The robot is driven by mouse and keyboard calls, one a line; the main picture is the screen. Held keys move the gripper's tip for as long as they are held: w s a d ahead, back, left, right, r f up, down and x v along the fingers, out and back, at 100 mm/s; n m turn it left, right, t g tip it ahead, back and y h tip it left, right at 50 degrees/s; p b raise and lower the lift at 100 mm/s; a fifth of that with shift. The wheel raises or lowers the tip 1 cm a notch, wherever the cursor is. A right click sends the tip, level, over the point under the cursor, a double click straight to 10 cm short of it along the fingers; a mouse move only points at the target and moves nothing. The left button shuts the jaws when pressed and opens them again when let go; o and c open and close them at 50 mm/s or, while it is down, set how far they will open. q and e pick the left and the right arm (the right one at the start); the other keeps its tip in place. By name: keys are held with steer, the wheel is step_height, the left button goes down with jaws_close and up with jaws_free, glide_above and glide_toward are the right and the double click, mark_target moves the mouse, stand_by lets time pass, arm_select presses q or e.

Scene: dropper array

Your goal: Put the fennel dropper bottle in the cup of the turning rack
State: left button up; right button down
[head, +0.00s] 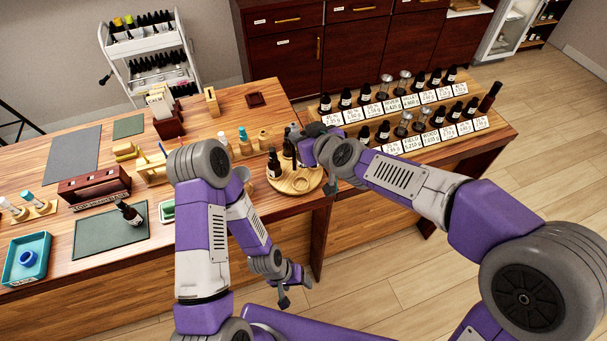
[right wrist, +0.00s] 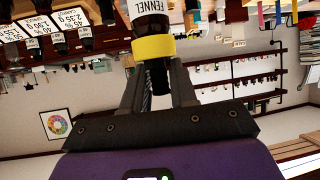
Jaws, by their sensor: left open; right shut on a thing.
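The fennel dropper bottle (right wrist: 152,22) has a white label reading FENNEL, a yellow band and a black top. My right gripper (right wrist: 157,80) is shut on its black top in the right wrist view. In the head view my right gripper (head: 294,134) is over the back of the turning rack (head: 301,184), a round wooden tray. A dark bottle shape (head: 288,149) shows just below the gripper; whether its base touches the rack cannot be told. Another dark bottle (head: 274,164) stands on the rack's left side. My left gripper (head: 291,292) is open and empty, low in front of the table.
A tiered stand (head: 345,117) of dark bottles, glass jars and price cards is on the right. A green mat (head: 95,236) with a dark bottle (head: 130,213) and a teal tray (head: 42,247) lie on the left. Small bottles (head: 244,135) stand behind the rack.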

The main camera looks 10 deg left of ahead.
steer(key=shift+a+r, duration=0.1)
steer(key=shift+a, duration=0.35)
step_height(320, 180, down, 5)
steer(key=b, duration=0.4)
steer(key=shift+s, duration=0.15)
steer(key=shift+f+b, duration=1.3)
steer(key=shift+f, duration=0.95)
steer(key=shift+f, duration=0.15)
steer(key=c, duration=0.9)
jaws_free()
